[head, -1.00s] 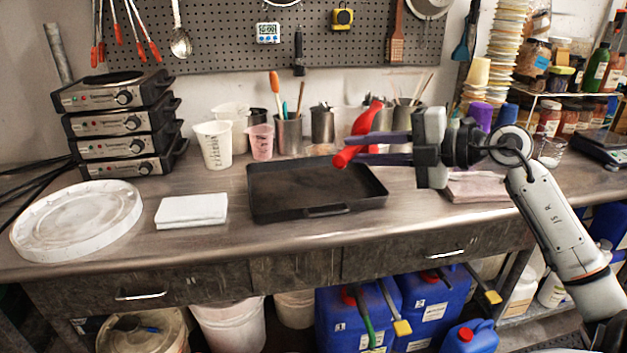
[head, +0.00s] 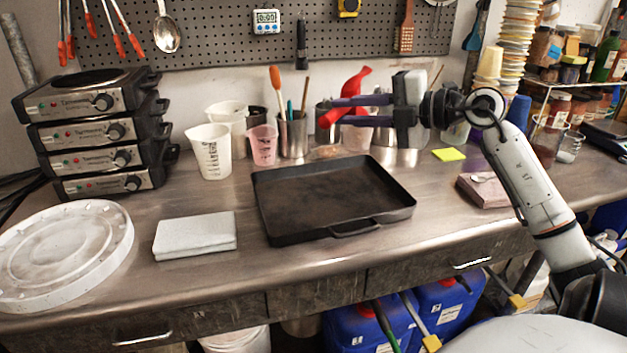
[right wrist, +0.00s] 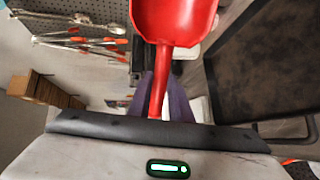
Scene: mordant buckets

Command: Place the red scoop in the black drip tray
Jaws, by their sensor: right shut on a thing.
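The red scoop (head: 345,98) is held in my right gripper (head: 345,108), raised above and behind the tray's back right part in the head view. In the right wrist view the scoop's bowl (right wrist: 175,20) points away from the gripper, and its handle runs down between the purple fingers (right wrist: 160,100). The black drip tray (head: 290,226) lies on the steel bench, with bare inside and a handle at its front. Its dark surface also shows at the right of the right wrist view (right wrist: 262,70). My left gripper is not in view.
A folded white cloth (head: 195,235) lies left of the tray, near a round white lid (head: 60,250). Stacked hot plates (head: 95,130) stand at the back left. Beakers (head: 210,150) and metal cups (head: 292,137) stand behind the tray.

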